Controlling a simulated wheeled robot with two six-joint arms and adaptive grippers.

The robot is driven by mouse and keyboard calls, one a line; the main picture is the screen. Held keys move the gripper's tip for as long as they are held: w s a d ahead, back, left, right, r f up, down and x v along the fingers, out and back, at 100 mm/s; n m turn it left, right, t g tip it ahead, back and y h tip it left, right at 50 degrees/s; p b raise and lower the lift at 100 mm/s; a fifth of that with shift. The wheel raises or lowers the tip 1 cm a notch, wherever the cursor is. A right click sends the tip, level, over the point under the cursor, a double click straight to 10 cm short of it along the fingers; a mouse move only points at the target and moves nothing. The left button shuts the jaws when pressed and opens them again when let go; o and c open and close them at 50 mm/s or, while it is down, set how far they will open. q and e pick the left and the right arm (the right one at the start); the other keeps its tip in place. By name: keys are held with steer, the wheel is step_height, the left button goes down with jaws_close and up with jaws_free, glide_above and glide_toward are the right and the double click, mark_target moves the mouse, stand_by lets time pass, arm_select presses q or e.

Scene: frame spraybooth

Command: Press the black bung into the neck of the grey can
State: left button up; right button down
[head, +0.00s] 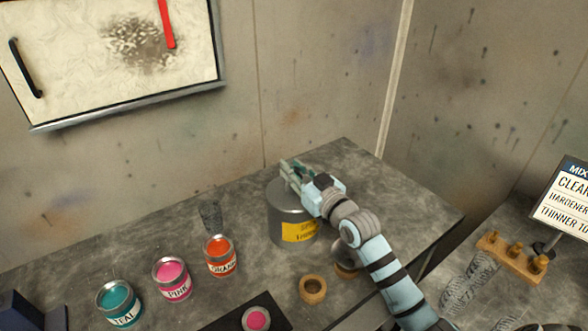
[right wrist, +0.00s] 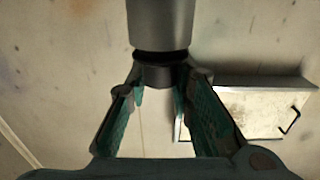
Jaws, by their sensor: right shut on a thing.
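The grey can (head: 290,228) with a yellow label stands on the bench in the head view. My right gripper (head: 288,174) is at the top of the can, its fingers over the far left side of the lid. In the right wrist view, my right gripper (right wrist: 158,85) is shut on the black bung (right wrist: 156,72). A grey cylinder, apparently the can's neck (right wrist: 160,22), lines up with the bung and seems to meet it. I cannot tell how deep the bung sits. The fingers hide the neck and bung in the head view. My left gripper is out of view.
Teal (head: 119,303), pink (head: 172,278) and orange (head: 220,257) paint tins stand left of the can. A tape roll (head: 313,290) lies in front. A wooden rack (head: 511,260) and a sign (head: 563,200) are at right. The bench behind the can is clear.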

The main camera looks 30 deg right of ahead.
steer(key=shift+f, duration=0.4)
steer(key=c, duration=1.3)
jaws_free()
steer(key=shift+r, duration=0.1)
steer(key=shift+c, duration=0.2)
steer(key=s+d, duration=0.1)
steer(key=s, duration=1.1)
steer(key=shift+d, duration=0.25)
